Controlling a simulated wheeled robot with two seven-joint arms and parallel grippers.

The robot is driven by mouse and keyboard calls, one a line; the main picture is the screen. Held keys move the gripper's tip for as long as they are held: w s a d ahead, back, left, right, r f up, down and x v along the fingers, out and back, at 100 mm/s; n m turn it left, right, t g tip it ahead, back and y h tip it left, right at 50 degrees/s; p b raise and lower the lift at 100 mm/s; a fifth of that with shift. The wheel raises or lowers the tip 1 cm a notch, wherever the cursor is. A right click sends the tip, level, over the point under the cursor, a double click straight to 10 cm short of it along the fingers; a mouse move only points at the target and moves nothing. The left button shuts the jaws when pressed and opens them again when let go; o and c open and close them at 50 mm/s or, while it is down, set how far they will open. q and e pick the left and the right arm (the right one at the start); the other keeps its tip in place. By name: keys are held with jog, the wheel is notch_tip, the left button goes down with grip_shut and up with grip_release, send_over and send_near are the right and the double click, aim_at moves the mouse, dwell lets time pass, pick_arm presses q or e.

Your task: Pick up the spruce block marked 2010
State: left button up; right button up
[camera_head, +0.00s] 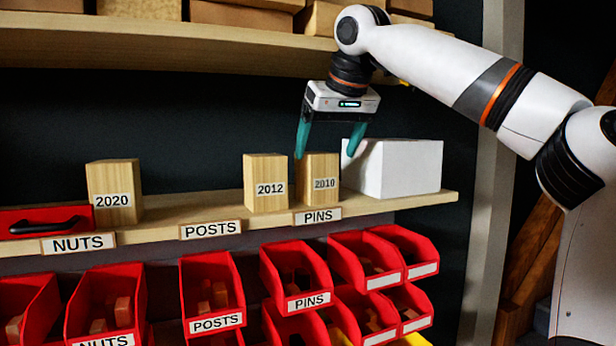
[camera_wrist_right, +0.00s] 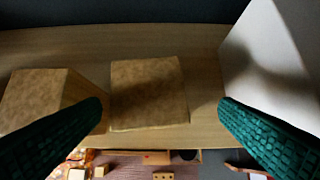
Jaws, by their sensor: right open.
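The spruce block marked 2010 (camera_head: 325,184) stands upright on the shelf above the PINS label. My right gripper (camera_head: 328,154) is open, its two teal fingers pointing down, with its fingertips around the height of the block's top. In the right wrist view, the top of the 2010 block (camera_wrist_right: 148,92) lies between the open fingers (camera_wrist_right: 162,108), nearer the left one. The block marked 2012 (camera_head: 267,184) stands just to its left, and its top (camera_wrist_right: 38,98) shows beside and partly behind the left finger. My left gripper is not in view.
A white box (camera_head: 400,168) stands close to the right of the 2010 block, near the right finger. A block marked 2020 (camera_head: 115,192) and a red case (camera_head: 40,220) stand further left. Red bins (camera_head: 296,275) hang below the shelf (camera_head: 400,205). An upper shelf (camera_head: 150,45) is overhead.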

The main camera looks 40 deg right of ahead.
aim_at(316, 172)
jog(key=shift+w+a+f+p, duration=0.15)
jog(key=shift+f+p, duration=0.1)
jog(key=shift+f, duration=0.2)
jog(key=shift+a+f+p, duration=0.15)
jog(key=shift+f+p, duration=0.05)
jog(key=shift+f, duration=0.25)
jog(key=x, duration=0.2)
jog(key=p+x, duration=0.1)
jog(key=x, duration=0.1)
jog(key=shift+w+a+r, duration=0.1)
jog(key=shift+w, duration=0.25)
jog(key=shift+w+f, duration=0.25)
jog(key=shift+s, duration=0.25)
jog(key=c, duration=0.3)
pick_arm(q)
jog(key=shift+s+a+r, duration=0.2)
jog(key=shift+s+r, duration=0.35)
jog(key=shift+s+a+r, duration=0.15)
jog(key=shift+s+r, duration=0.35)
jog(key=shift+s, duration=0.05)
pick_arm(e)
jog(key=c, duration=0.9)
